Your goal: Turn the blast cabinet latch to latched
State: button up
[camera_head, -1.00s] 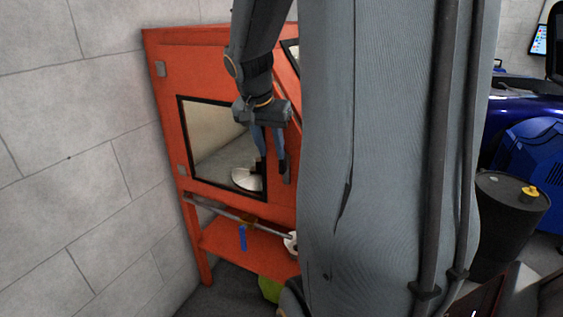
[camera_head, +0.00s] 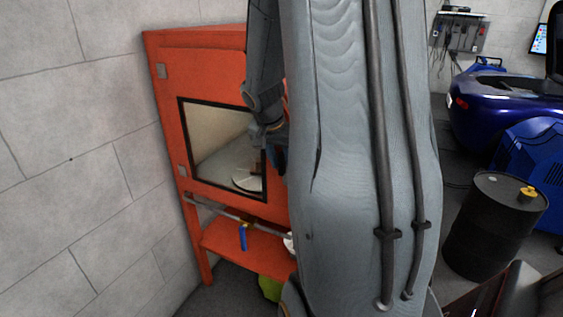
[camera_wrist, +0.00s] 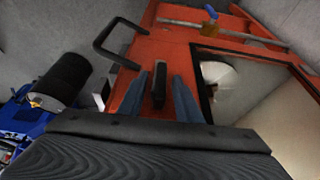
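The orange blast cabinet (camera_head: 215,53) stands against the block wall and also fills much of the wrist view (camera_wrist: 165,45). Its latch (camera_wrist: 159,88), a short black bar, lies lengthwise up the wrist picture on the cabinet face, beside the window frame. My gripper (camera_wrist: 156,80) is open, with one blue-grey finger on each side of the latch. Whether a finger touches it I cannot tell. In the head view my gripper (camera_head: 278,155) shows only partly, in front of the cabinet at the window's right edge; the latch is hidden there by my arm.
A black U-shaped handle (camera_wrist: 105,45) sticks out left of the latch. The framed window (camera_head: 222,150) shows a pale round object inside. Below runs a pipe with a blue-handled valve (camera_head: 243,237). A black drum (camera_head: 495,225) and a blue car (camera_head: 500,105) stand to the right.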

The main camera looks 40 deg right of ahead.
grip_shut()
jog(key=shift+w+b, duration=0.1)
jog(key=shift+b, duration=0.3)
jog(key=shift+w+a+f+n+g+h+b, duration=0.15)
jog(key=shift+n+g+h+b, duration=0.25)
jog(key=shift+g+b, duration=0.65)
jog(key=g+h+b, duration=0.1)
jog(key=g+b, duration=0.1)
jog(key=shift+n+g+h+b, duration=0.3)
jog(key=shift+g+b, duration=0.05)
jog(key=shift+b, duration=0.05)
jog(key=n+g+h+b, duration=0.1)
jog(key=g+h+b, duration=0.1)
jog(key=g, duration=0.3)
jog(key=shift+w+f+h, duration=0.1)
jog(key=shift+f+h, duration=0.05)
jog(key=shift+h, duration=0.35)
jog(key=n+g+h+b, duration=0.1)
jog(key=n+g+h, duration=0.1)
jog(key=g+h, duration=0.1)
jog(key=shift+f+g, duration=0.1)
jog(key=shift+g, duration=0.6)
